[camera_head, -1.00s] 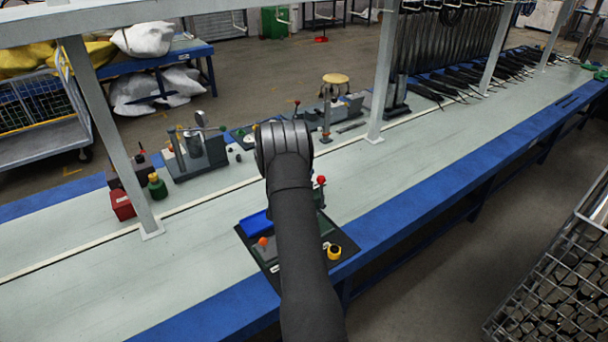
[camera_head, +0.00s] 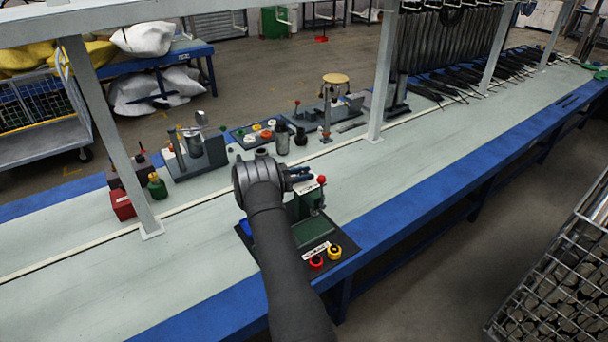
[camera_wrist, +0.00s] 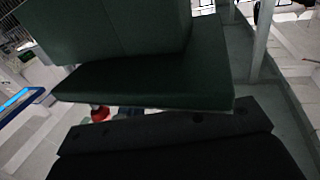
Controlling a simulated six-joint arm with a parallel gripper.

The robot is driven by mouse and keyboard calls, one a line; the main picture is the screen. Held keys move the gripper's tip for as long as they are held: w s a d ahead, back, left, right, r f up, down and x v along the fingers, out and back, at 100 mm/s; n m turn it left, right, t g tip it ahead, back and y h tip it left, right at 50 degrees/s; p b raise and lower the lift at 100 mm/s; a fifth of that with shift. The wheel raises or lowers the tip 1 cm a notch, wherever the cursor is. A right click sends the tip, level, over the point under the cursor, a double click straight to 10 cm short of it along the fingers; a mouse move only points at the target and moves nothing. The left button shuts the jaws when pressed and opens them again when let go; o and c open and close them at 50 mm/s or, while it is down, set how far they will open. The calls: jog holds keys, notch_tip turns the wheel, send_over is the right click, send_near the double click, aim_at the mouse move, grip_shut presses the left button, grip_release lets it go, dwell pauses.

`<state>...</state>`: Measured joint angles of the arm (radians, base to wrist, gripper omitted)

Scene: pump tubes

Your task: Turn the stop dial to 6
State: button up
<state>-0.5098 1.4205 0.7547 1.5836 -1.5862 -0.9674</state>
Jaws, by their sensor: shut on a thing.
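A dark green fixture (camera_head: 305,205) with a red ball-topped lever (camera_head: 321,180) stands on a black board (camera_head: 343,240) at the bench's front. My gripper (camera_head: 297,176) points right, at the left upper side of the fixture, beside a small white label. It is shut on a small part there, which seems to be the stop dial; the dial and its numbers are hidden. In the wrist view the fixture's dark green body (camera_wrist: 140,75) fills much of the picture. A dark shape lies across the bottom, and the fingertips cannot be made out.
A red knob (camera_head: 316,262) and a yellow knob (camera_head: 334,252) sit at the board's front edge by a white label. A blue piece (camera_head: 245,227) shows at its left.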

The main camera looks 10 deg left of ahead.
jog(key=shift+m+g+h, duration=0.8)
jog(key=shift+m+g, duration=0.5)
jog(key=shift+g, duration=0.6)
jog(key=shift+d+r+m+g, duration=0.1)
jog(key=shift+m+g, duration=0.7)
jog(key=shift+g, duration=0.4)
jog(key=o, duration=0.9)
jog(key=shift+n+t, duration=1)
jog(key=shift+t, duration=0.5)
